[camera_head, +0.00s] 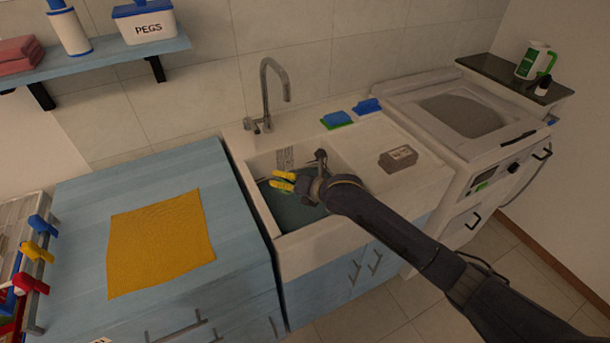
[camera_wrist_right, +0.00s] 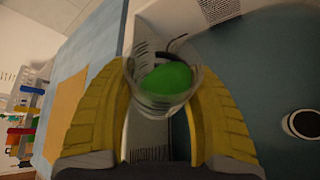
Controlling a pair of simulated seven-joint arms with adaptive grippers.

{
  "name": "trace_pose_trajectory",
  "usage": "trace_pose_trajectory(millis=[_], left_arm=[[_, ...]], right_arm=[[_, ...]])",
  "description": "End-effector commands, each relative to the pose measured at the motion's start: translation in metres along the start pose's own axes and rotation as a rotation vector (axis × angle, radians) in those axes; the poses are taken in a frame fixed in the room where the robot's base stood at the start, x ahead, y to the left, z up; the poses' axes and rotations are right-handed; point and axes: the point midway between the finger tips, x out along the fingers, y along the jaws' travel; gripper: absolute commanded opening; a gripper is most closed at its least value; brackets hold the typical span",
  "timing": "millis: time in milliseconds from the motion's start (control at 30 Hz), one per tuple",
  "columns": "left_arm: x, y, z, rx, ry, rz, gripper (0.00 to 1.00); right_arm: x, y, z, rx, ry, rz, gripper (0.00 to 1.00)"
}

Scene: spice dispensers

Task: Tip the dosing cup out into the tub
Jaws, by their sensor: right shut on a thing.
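A small clear dosing cup (camera_wrist_right: 147,103) with bright green content (camera_wrist_right: 166,79) sits between the yellow fingers of my right gripper (camera_wrist_right: 165,105) in the right wrist view. The right gripper (camera_head: 283,181) is shut on the cup and is over the tub (camera_head: 312,232), a white sink, in the head view. The cup cannot be made out in the head view. The tub's blue-green inside (camera_wrist_right: 255,75) shows in the wrist view. The cup's exact tilt is hard to tell. My left gripper is not in view.
A tap (camera_head: 272,85) rises behind the tub. A blue counter with a yellow cloth (camera_head: 160,242) is left. A washing machine (camera_head: 450,110) stands right, near a white-green jug (camera_head: 534,60).

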Motion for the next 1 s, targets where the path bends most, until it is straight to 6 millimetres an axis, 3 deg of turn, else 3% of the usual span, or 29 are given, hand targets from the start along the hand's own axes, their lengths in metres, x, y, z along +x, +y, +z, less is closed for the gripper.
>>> trace_pose_trajectory(millis=[1000], left_arm=[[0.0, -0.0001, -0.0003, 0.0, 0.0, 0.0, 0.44]], right_arm=[[-0.0034, 0.0036, 0.0056, 0.122, 0.036, 0.052, 0.18]])
